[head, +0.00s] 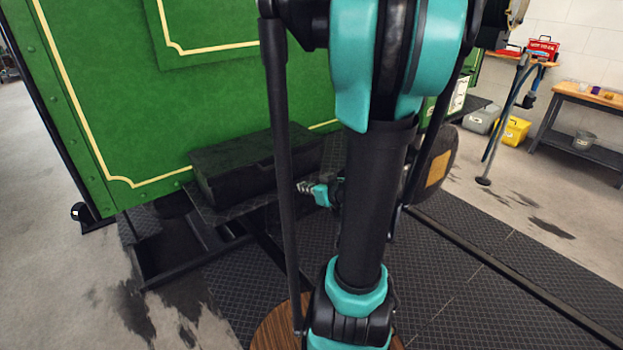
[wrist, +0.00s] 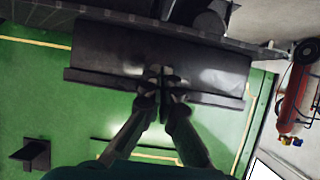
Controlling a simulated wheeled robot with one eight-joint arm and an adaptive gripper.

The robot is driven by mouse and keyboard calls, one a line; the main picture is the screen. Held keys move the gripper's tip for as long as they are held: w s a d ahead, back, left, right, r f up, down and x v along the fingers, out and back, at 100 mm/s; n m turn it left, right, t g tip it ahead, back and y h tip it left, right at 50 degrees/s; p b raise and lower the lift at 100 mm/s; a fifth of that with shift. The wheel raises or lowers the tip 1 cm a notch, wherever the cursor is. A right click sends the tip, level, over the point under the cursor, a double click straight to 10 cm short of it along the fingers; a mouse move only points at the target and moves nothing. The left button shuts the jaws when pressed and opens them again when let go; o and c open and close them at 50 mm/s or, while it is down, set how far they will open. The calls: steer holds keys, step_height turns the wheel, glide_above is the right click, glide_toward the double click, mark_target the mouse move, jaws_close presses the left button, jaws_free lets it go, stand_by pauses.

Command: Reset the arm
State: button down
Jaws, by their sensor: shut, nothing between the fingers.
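My arm (head: 372,190) fills the middle of the head view, teal and black, and hides part of what lies behind it. My gripper (head: 304,187) shows small to the left of the arm's black tube, beside the right end of a dark box (head: 235,170). In the wrist view the two fingers of my gripper (wrist: 163,76) meet at their tips, shut and empty. They overlap the dark box (wrist: 110,50) in that picture; I cannot tell whether they touch it.
The box sits on a dark step against the green tram side (head: 110,80). Black ribbed flooring (head: 480,270) lies right of my arm. A yellow bin (head: 513,131), a grey bin (head: 481,121) and a workbench (head: 590,98) stand back right. A red cylinder (wrist: 296,90) shows in the wrist view.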

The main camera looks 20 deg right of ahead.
steer(key=s+a+f+m+g+h, duration=0.3)
steer(key=s+f+g, duration=0.5)
steer(key=s, duration=0.4)
steer(key=shift+s+f+m+h, duration=0.15)
steer(key=shift+f+m+h, duration=0.15)
steer(key=shift+h, duration=0.3)
